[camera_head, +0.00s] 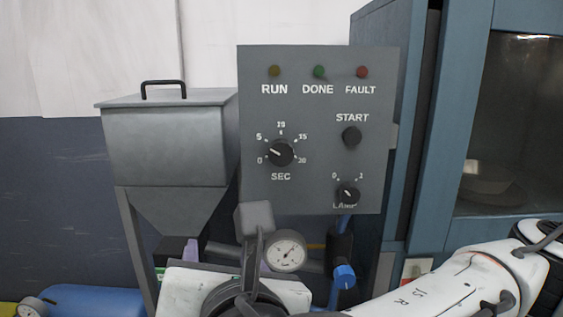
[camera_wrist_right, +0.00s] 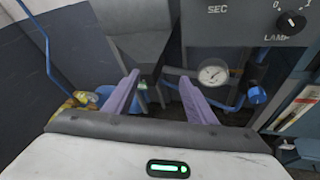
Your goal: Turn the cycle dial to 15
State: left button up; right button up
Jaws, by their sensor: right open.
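The cycle dial (camera_head: 281,153), a black knob marked SEC, is on the grey control panel (camera_head: 318,100) in the head view. Its white pointer line points up and left, between the 0 and 5 marks. The 15 mark is at its upper right. My right gripper (camera_wrist_right: 160,80) has two purple fingers spread apart with nothing between them. In the head view it is below the panel, apart from the dial, its fingers mostly hidden by its own body. The wrist view shows the SEC label, but the dial is out of frame. My left gripper is not in view.
The panel also has a START knob (camera_head: 351,136), a LAMP knob (camera_head: 348,193) and three indicator lights. A grey hopper (camera_head: 165,145) stands to the left. A pressure gauge (camera_head: 286,251) and blue valve (camera_head: 344,275) are below. A blue cabinet (camera_head: 425,130) stands right.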

aim_at(282, 157)
jog(key=w+d+r+n+t+h, duration=0.2)
jog(key=d+r+n+t+h, duration=0.25)
jog(key=d+r, duration=0.4)
jog(key=shift+m, duration=0.45)
jog(key=w+p, duration=0.1)
jog(key=w, duration=0.2)
jog(key=w+p, duration=0.2)
jog(key=w, duration=0.1)
jog(key=w+r+p, duration=0.1)
jog(key=w+p, duration=0.1)
jog(key=w, duration=0.2)
jog(key=shift+a, duration=0.3)
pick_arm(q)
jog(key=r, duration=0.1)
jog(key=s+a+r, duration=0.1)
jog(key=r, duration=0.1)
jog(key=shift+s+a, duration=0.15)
pick_arm(e)
jog(key=c, duration=1)
